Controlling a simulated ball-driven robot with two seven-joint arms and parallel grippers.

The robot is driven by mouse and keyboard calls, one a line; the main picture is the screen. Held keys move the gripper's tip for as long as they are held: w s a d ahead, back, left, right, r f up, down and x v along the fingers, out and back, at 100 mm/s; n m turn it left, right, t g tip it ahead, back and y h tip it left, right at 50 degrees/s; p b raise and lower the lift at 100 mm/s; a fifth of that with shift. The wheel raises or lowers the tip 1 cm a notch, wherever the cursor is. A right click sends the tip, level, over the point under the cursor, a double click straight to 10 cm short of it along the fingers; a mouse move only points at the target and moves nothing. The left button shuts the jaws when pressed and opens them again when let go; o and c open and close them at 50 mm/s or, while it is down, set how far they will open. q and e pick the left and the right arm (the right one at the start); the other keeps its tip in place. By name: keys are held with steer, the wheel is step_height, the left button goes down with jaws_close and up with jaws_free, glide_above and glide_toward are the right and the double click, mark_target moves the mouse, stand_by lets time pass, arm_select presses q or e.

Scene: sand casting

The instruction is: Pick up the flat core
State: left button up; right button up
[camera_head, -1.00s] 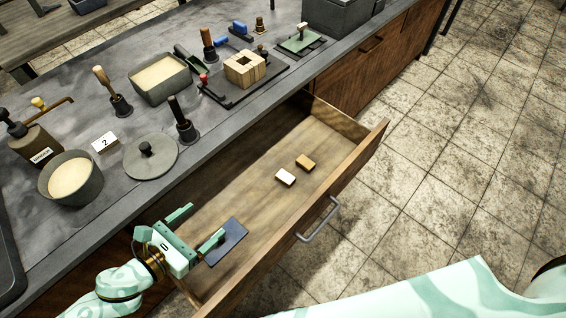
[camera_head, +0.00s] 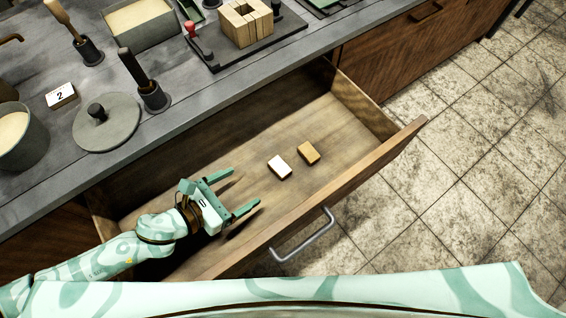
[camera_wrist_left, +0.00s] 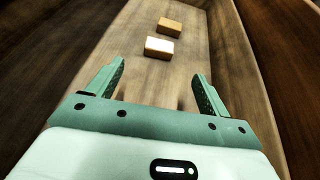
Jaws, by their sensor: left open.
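Two small flat blocks lie apart in the open drawer (camera_head: 345,125). One has a white top (camera_head: 280,167); the other is tan-orange (camera_head: 308,153), just beyond it. I cannot tell which is the flat core. My left gripper (camera_head: 246,188) is open and empty over the drawer, left of both blocks, its fingers pointing toward them. In the left wrist view, the white block (camera_wrist_left: 158,47) lies ahead between the lines of the fingers, and the tan block (camera_wrist_left: 170,26) is farther off. My right gripper is out of view.
The drawer's front wall (camera_head: 350,187) with its metal handle (camera_head: 305,240) stands on the near side. The counter edge overhangs the far side. A lidlike disc (camera_head: 107,125), a handled tool (camera_head: 145,80) and a wooden block mould (camera_head: 245,24) are on the counter. The drawer floor around the blocks is clear.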

arm_select(q)
steer(key=b, duration=0.2)
glide_toward(281, 166)
steer(key=x, duration=0.3)
steer(key=shift+w+f, duration=0.15)
steer(key=shift+w+d, duration=0.2)
steer(key=shift+d, duration=0.05)
steer(key=shift+w+d+f+b, duration=0.15)
steer(key=shift+d+f+b, duration=0.05)
steer(key=shift+b, duration=0.1)
steer(key=b+x, duration=0.2)
steer(key=x, duration=0.2)
steer(key=shift+f, duration=0.2)
steer(key=shift+w+d+f+b, duration=0.1)
steer(key=shift+w+d+b, duration=0.1)
steer(key=shift+b, duration=0.15)
steer(key=shift+d, duration=0.1)
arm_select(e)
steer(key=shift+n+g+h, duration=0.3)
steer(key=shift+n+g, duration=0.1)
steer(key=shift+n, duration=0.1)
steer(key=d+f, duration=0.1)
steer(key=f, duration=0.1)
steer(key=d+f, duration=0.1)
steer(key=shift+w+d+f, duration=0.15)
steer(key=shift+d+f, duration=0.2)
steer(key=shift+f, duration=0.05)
arm_select(q)
steer(key=shift+r, duration=0.2)
steer(key=c, duration=1.1)
